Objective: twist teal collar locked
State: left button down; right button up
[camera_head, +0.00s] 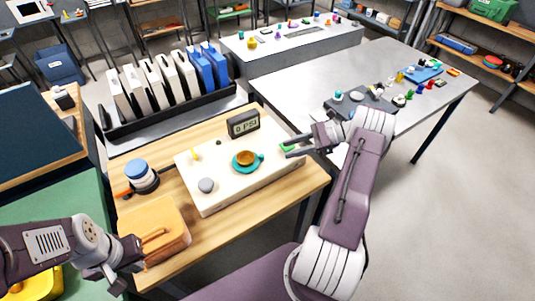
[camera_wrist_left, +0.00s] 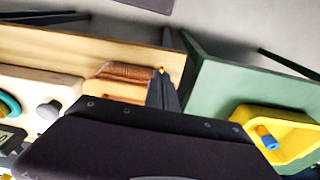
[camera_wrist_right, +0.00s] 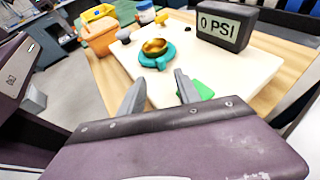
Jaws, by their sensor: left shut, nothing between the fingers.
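The teal collar (camera_head: 248,168) sits around a brass centre (camera_head: 245,157) on the cream board (camera_head: 215,202). A small tab sticks out from its side. In the right wrist view the collar (camera_wrist_right: 158,64) lies ahead of my right fingers, not touching them. My right gripper (camera_head: 296,146) is open and empty over the board's right end, near a green block (camera_wrist_right: 200,91). My left gripper (camera_head: 126,283) is shut and empty beside the orange box, low at the left. Its fingers show together in the left wrist view (camera_wrist_left: 162,88).
A display (camera_head: 243,124) reading 0 PSI stands behind the collar. A grey knob (camera_head: 206,185) is at the board's front left. A blue-topped jar (camera_head: 139,172) and an orange box (camera_head: 155,228) stand left of the board. A black rack (camera_head: 165,117) holds panels behind.

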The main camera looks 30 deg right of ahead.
aim_at(269, 161)
jog(key=shift+w+f, duration=0.15)
jog(key=shift+f, duration=0.1)
jog(key=b+x, duration=0.1)
jog(key=x, duration=0.7)
jog(key=shift+a, duration=0.25)
grip_shut()
